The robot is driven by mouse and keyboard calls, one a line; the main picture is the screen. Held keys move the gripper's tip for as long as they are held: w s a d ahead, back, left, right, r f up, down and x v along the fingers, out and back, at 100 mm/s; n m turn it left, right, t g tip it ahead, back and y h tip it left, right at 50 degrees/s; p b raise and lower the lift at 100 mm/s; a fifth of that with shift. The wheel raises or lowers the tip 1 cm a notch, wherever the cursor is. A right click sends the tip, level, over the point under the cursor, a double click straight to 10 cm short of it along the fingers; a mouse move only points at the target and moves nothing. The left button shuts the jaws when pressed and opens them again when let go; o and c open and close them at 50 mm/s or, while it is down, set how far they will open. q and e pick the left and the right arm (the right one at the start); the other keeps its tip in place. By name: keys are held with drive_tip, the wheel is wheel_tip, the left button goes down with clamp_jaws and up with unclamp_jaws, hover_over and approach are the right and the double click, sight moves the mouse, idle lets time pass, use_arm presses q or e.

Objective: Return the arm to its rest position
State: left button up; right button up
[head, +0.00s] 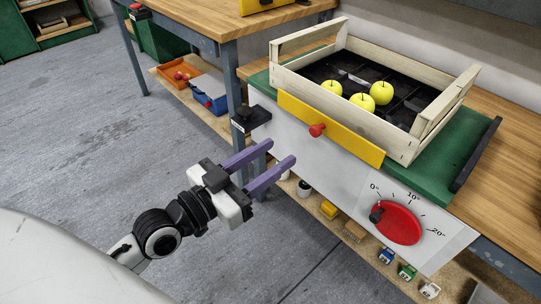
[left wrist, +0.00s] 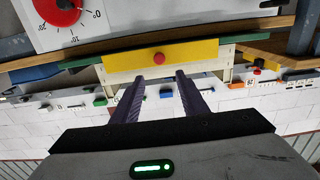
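My left gripper (head: 269,167) is open and empty, its two purple fingers apart. It hangs in front of the workbench, below and to the left of the wooden apple crate (head: 343,110). In the left wrist view the fingers of the left gripper (left wrist: 156,86) point toward the yellow strip (left wrist: 192,58) with its red knob. Three yellow-green apples (head: 361,100) lie in the crate on its dark insert. The left arm reaches in from the lower left. My right gripper is not in view.
The crate stands on a green board (head: 438,183) on the wooden workbench (head: 512,177). A red dial (head: 401,226) is on the white front panel. A dark bracket (head: 250,119) juts out at the panel's left corner. Small items sit on the lower shelf. Grey floor at left is clear.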

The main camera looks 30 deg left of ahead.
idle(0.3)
use_arm(q)
drive_tip(key=s+d+f+n+g+y, duration=0.15)
drive_tip(key=s+f, duration=0.25)
drive_tip(key=f, duration=0.4)
drive_tip(key=s+d+f+g, duration=0.2)
drive_tip(key=s+f+g, duration=0.1)
drive_tip(key=s+f, duration=0.3)
drive_tip(key=s+d+f+n+g+y, duration=0.1)
drive_tip(key=s+d+f+g, duration=0.15)
drive_tip(key=f, duration=0.65)
wheel_tip(320, 180, up, 8)
drive_tip(key=s+a+g+y+p, duration=0.1)
drive_tip(key=s+p, duration=0.1)
drive_tip(key=p, duration=1.2)
drive_tip(key=shift+s+a+m+p, duration=0.15)
drive_tip(key=shift+a+m+p, duration=0.15)
drive_tip(key=shift+m+p, duration=0.1)
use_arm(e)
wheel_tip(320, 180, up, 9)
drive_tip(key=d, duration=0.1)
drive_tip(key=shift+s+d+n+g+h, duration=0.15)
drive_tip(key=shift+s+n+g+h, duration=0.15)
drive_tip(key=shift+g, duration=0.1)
